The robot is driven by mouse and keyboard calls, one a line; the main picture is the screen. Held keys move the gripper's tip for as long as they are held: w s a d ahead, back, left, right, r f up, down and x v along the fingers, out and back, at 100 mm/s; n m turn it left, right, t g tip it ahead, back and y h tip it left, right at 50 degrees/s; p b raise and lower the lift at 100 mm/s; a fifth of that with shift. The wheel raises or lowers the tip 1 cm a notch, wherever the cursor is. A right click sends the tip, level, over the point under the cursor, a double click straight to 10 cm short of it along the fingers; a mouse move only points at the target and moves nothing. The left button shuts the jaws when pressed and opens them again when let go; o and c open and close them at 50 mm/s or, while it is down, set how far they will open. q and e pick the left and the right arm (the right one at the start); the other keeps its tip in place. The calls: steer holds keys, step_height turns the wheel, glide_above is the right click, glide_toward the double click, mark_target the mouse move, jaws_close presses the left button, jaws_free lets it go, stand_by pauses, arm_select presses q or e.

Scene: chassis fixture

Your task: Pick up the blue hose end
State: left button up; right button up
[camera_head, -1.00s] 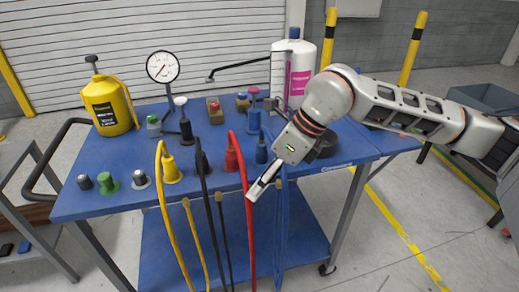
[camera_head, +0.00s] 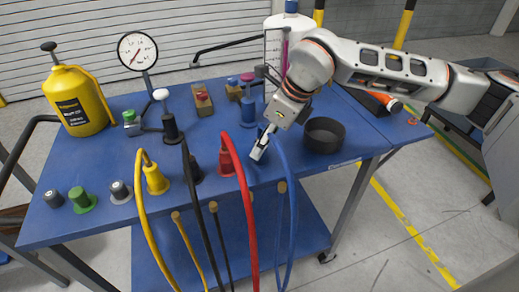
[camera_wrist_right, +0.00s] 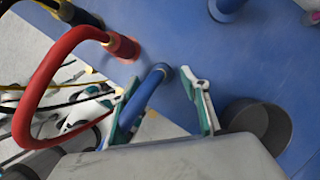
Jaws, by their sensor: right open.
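The blue hose (camera_head: 292,205) hangs over the front table edge at the right end of the row of hoses. Its upper end is partly hidden behind my right gripper (camera_head: 260,152) in the head view. In the right wrist view the blue hose end (camera_wrist_right: 153,82) rises between the two spread fingers of my right gripper (camera_wrist_right: 162,104), closer to the left finger. The gripper is open, and I cannot tell whether a finger touches the hose. My left gripper is not in view.
The red hose (camera_head: 242,178) stands just left of the gripper; black and yellow hoses (camera_head: 148,205) are farther left. A dark round bowl (camera_head: 324,136) is close on the right. A blue fitting (camera_head: 249,112) stands behind on the blue table (camera_head: 105,222).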

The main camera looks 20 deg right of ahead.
steer(key=x, duration=0.4)
steer(key=shift+w+d, duration=0.1)
steer(key=shift+d, duration=0.05)
jaws_close()
steer(key=shift+r, duration=0.1)
step_height(320, 180, up, 20)
steer(key=shift+p, duration=0.45)
